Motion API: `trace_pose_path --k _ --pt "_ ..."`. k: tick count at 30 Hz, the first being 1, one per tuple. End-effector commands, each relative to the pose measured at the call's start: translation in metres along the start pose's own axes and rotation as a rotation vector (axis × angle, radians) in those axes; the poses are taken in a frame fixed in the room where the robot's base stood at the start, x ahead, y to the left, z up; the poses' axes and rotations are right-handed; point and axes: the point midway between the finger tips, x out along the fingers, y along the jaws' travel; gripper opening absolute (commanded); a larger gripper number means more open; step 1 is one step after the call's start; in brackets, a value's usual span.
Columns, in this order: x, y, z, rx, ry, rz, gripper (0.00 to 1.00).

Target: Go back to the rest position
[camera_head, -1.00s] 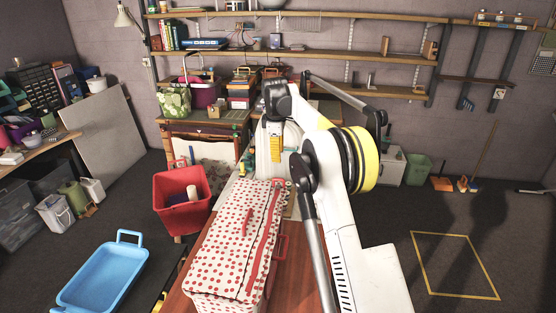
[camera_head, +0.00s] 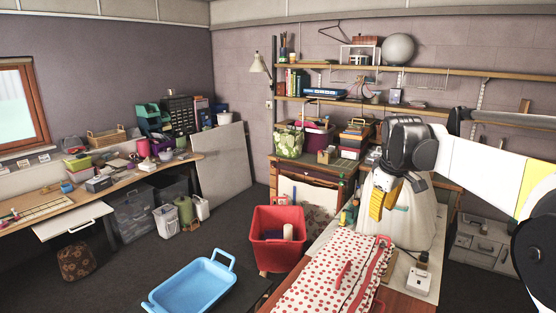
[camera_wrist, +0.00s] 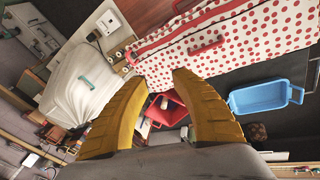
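My gripper (camera_head: 384,198) hangs in the air at the right of the head view, with yellow fingers pointing down in front of a white covered shape (camera_head: 412,220). In the wrist view the two yellow fingers (camera_wrist: 157,108) are spread apart with nothing between them. Beyond and below them shows the red bin (camera_wrist: 168,112). The polka-dot sewing basket (camera_head: 335,275) lies on the wooden table, below and left of my gripper, apart from it.
A red bin (camera_head: 279,240) with a pale roll inside stands left of the table. A blue tray (camera_head: 194,288) is further left. A workbench (camera_head: 125,180) lines the left wall. Loaded shelves (camera_head: 350,99) span the back wall.

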Motion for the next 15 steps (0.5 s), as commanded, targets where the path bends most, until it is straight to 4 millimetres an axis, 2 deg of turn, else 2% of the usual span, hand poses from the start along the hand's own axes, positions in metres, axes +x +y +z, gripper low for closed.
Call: trace_pose_path --k 1,8,11,15 --pt "-0.005 -0.019 0.011 0.033 0.016 0.007 0.31" --pt "-0.026 -0.101 0.063 0.218 0.096 0.033 0.31" --pt "-0.027 -0.139 0.09 0.299 0.134 0.037 0.31" --pt "-0.017 -0.191 0.131 0.411 0.189 0.038 0.31"
